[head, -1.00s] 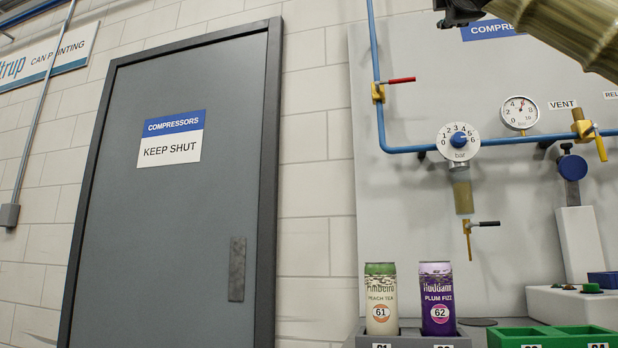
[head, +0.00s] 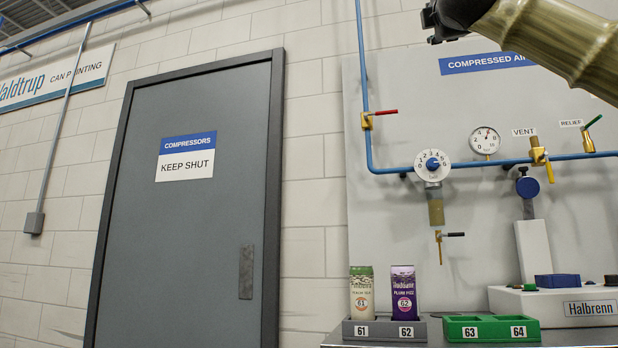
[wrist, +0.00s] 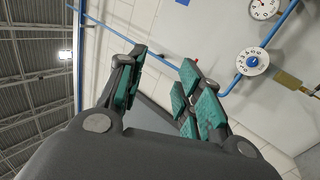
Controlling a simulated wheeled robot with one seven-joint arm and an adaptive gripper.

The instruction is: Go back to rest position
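My gripper (wrist: 165,90) shows in the wrist view with its teal-padded fingers spread apart and nothing between them. In the head view only a dark part of it and my arm show at the top right, in front of the compressed air panel. The gripper is raised well above the bench, and its fingertips are hidden in the head view. Beyond the fingers, the wrist view shows the wall, the ceiling and the dial (wrist: 252,62) on the blue pipe.
Two cans, Peach Tea (head: 361,293) and Plum Fizz (head: 404,292), stand upright in the grey holder (head: 384,338) marked 61 and 62. A green holder (head: 490,328), marked 63 and 64, looks empty. The white Halbrenn machine (head: 540,300) stands right. A shut grey door (head: 185,220) is left.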

